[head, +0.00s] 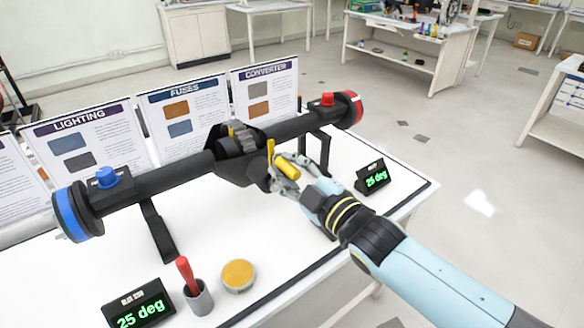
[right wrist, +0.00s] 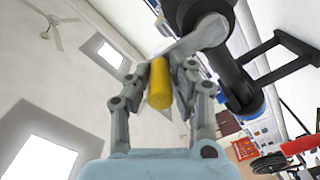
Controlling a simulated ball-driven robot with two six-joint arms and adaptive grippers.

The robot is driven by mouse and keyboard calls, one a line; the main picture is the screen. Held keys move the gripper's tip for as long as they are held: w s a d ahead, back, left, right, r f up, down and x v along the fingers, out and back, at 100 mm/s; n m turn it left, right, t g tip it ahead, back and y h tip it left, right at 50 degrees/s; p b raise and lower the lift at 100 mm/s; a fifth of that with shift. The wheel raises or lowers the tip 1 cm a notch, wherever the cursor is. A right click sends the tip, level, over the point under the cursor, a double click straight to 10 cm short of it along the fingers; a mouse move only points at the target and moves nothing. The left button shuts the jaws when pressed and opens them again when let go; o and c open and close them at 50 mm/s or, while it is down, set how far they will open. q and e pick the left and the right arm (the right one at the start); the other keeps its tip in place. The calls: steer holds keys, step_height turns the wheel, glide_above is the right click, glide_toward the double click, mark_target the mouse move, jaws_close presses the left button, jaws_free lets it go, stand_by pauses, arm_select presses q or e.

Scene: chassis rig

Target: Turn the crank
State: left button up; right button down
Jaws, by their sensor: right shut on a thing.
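The crank's yellow handle (head: 287,167) sits at the middle of the black axle rig (head: 190,172). My right gripper (head: 285,175) is shut on this handle, coming from the lower right. In the right wrist view, the yellow handle (right wrist: 160,82) stands between the two fingers (right wrist: 160,75), with the grey crank arm (right wrist: 195,40) running from its top to the dark hub. The rig has a blue end (head: 76,211) at left and a red end (head: 350,108) at right. My left gripper is not in view.
Two displays read 25 deg, one at front left (head: 139,305) and one at right (head: 372,177). A cup with a red-handled tool (head: 197,297) and a round yellow-topped tin (head: 238,275) stand at the front. Label boards (head: 91,140) line the back.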

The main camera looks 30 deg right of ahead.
steer(key=shift+a+f, duration=0.1)
steer(key=shift+f, duration=0.05)
steer(key=c, duration=1.2)
jaws_free()
steer(key=shift+o, duration=0.2)
steer(key=s+d, duration=0.1)
steer(key=s, duration=1.1)
